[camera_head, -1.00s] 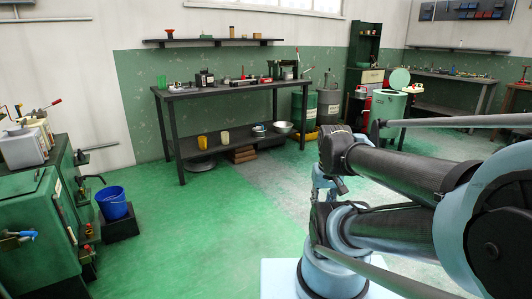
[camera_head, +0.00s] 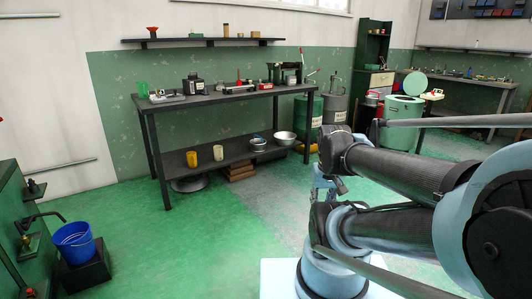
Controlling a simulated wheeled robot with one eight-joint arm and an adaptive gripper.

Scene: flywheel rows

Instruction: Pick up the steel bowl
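A shiny steel bowl (camera_head: 285,138) sits upright at the right end of the lower shelf of the dark workbench (camera_head: 215,101). It looks empty and stands apart from a smaller metal pot (camera_head: 258,144) to its left. My gripper (camera_head: 324,184) seems to show in part as a small light-blue mechanism beside my folded arm, in front of the bench and well short of the bowl. My arm hides much of it, and its fingers are too small to read. Nothing is seen in it.
A blue bucket (camera_head: 75,241) is at the lower left. Drums (camera_head: 335,112) stand right of the bench. The green floor before the bench is clear.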

